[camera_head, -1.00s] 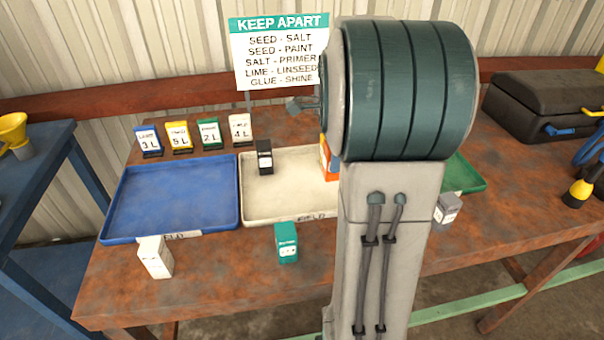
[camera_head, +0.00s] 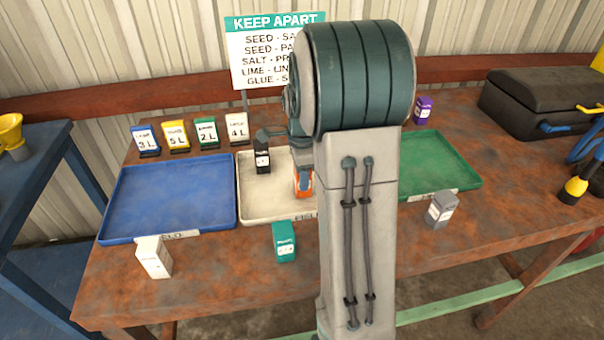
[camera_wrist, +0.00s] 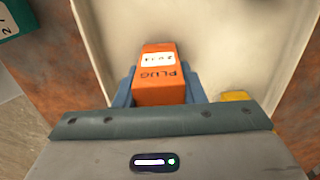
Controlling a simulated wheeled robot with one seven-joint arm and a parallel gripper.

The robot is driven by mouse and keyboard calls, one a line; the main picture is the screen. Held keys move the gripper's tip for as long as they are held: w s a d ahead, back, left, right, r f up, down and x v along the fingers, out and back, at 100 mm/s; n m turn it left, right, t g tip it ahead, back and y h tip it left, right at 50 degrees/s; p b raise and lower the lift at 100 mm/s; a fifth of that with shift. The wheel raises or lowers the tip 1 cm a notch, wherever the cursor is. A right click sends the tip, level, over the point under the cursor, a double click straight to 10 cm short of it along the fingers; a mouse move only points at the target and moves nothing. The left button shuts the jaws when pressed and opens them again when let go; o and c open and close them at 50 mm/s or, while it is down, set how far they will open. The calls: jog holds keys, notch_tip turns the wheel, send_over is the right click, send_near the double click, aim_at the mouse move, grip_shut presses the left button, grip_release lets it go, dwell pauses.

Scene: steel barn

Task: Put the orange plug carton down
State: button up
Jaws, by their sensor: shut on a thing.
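The orange plug carton (camera_head: 303,184) shows beside my arm in the head view, partly hidden by it. In the wrist view the carton (camera_wrist: 158,85) has a white label and the word PLUG, upside down. My gripper (camera_wrist: 160,92) is shut on it, with a blue-grey finger on each side. The carton is over the cream tray (camera_head: 247,205), toward its front edge; I cannot tell whether it touches the tray floor. The cream tray's bare floor (camera_wrist: 215,45) fills the middle of the wrist view.
A black carton (camera_head: 262,157) stands in the cream tray's back left. A yellow thing (camera_wrist: 236,96) shows right of my gripper. The blue tray (camera_head: 170,195) is empty. White (camera_head: 153,258), teal (camera_head: 285,242) and grey (camera_head: 441,210) cartons stand in front; the green tray (camera_head: 435,160) is right.

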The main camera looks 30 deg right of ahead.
jog(key=shift+f, duration=0.15)
jog(key=o, duration=1)
notch_tip(320, 180, up, 11)
jog(key=shift+r, duration=0.45)
jog(key=shift+a+r, duration=0.1)
jog(key=shift+r, duration=0.1)
jog(key=s+a+f+n+t, duration=0.1)
jog(key=s+a+f+n, duration=0.1)
jog(key=s+a+n, duration=0.5)
jog(key=s+a+f+n+t, duration=0.1)
jog(key=s+a+f+n, duration=0.1)
jog(key=s+a+n, duration=0.4)
jog(key=s+n, duration=0.5)
jog(key=n, duration=0.3)
jog(key=shift+s+a+f+t, duration=0.2)
jog(key=shift+s+a+t, duration=0.05)
jog(key=shift+a+t, duration=0.15)
